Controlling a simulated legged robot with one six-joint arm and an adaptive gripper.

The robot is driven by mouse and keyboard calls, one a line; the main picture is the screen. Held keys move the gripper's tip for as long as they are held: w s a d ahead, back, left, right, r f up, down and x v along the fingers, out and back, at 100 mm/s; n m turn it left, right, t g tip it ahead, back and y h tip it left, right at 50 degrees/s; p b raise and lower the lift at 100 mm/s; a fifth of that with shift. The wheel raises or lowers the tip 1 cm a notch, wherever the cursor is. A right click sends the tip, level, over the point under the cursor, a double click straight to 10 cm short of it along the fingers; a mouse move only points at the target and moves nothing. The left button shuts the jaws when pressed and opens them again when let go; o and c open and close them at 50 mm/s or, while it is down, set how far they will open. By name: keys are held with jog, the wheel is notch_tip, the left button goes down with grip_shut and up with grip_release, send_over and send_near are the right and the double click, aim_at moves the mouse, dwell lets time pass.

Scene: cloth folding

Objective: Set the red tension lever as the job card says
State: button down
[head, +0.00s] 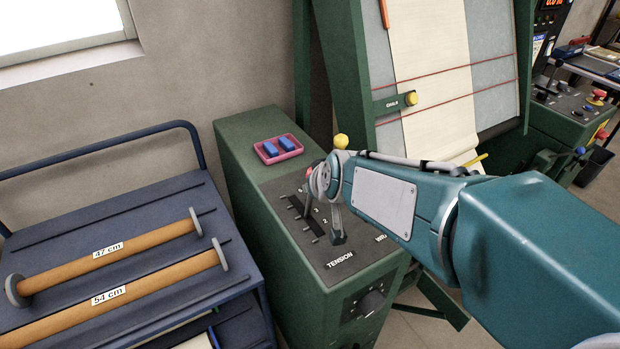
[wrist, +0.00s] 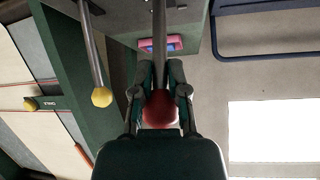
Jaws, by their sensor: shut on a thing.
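The red tension lever shows in the wrist view as a red knob (wrist: 160,110) on a grey shaft, between the two fingers of my gripper (wrist: 160,92). The fingers are closed on the knob. In the head view my gripper (head: 318,182) is over the tension panel (head: 345,272), at the slot with numbered marks. Only a bit of red (head: 309,172) shows there beside the fingers. My gripper hides much of the lever and some marks; "2" and the word TENSION are readable. I cannot tell exactly which mark the lever stands at. No job card is readable.
A yellow-knobbed lever (head: 341,141) stands just behind my gripper; it also shows in the wrist view (wrist: 102,97). A pink tray (head: 278,150) with blue blocks sits on the green cabinet (head: 240,128). A blue cart (head: 110,215) with labelled rollers stands left. The cloth machine (head: 355,60) stands behind.

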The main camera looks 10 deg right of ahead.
jog(key=c, duration=0.6)
grip_release()
jog(key=shift+d, duration=0.1)
jog(key=shift+c, duration=0.2)
jog(key=shift+d, duration=0.1)
jog(key=shift+f, duration=0.1)
jog(key=shift+s+r, duration=0.4)
jog(key=shift+r, duration=0.05)
jog(key=v, duration=1)
jog(key=shift+s+d+r, duration=0.15)
jog(key=shift+s+r, duration=0.1)
jog(key=shift+s, duration=0.05)
jog(key=shift+s, duration=0.1)
jog(key=s+d+f+m+g+h, duration=0.1)
jog(key=s+d+f, duration=0.1)
jog(key=s, duration=0.4)
jog(key=s+d+f+m+g+h, duration=0.1)
jog(key=s+d+f+g, duration=0.1)
jog(key=s, duration=0.4)
notch_tip(320, 180, down, 2)
jog(key=shift+d+f, duration=0.15)
jog(key=shift+d, duration=0.6)
